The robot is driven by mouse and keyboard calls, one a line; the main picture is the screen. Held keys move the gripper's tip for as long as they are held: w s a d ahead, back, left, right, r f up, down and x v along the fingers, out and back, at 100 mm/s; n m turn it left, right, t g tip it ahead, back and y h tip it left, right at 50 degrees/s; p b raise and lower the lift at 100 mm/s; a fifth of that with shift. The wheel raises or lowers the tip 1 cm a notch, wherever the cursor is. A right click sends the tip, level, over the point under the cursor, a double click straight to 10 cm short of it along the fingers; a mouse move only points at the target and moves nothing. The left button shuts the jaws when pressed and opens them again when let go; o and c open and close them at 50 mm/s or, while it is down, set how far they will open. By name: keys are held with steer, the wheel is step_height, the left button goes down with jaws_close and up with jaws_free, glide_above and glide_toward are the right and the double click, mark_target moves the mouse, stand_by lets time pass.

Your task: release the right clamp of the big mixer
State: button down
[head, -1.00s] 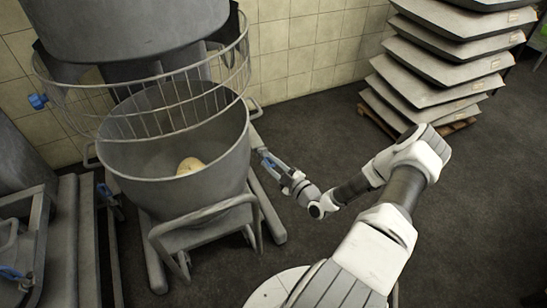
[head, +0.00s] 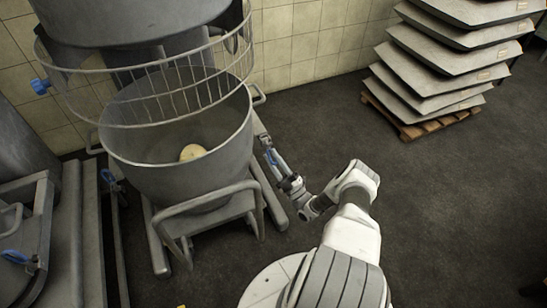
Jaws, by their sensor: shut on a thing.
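The big mixer has a grey bowl (head: 180,170) with a pale lump of dough (head: 192,152) in it, under a raised wire guard (head: 175,92). The right clamp (head: 268,152), with a blue part, is low on the mixer's right side, beside the bowl. My gripper (head: 273,160) is at this clamp and shut on it. The fingers are small in this view and partly cover the clamp, so its exact position is hard to see. The left clamp (head: 113,182), also blue, shows on the other side of the bowl.
A bowl trolley frame (head: 205,205) stands in front of the bowl. Grey equipment with a blue handle (head: 18,257) is at the far left. A stack of grey trays (head: 440,65) sits on a wooden pallet (head: 425,125) at the back right.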

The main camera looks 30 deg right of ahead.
steer(key=shift+w+d+f+n+t+y, duration=0.1)
steer(key=shift+w+f+n+t+y, duration=0.1)
steer(key=shift+w+n+t+y, duration=0.25)
stand_by(0.4)
steer(key=c, duration=0.7)
jaws_free()
steer(key=shift+s, duration=0.1)
steer(key=shift+o, duration=0.2)
steer(key=shift+s, duration=0.1)
step_height(320, 180, up, 5)
steer(key=p, duration=0.3)
steer(key=shift+f, duration=0.2)
steer(key=s+d+r+p, duration=0.4)
steer(key=s+d+r, duration=0.2)
steer(key=s+d, duration=0.2)
steer(key=shift+s+r, duration=0.2)
steer(key=shift+s, duration=0.25)
steer(key=shift+a, duration=0.1)
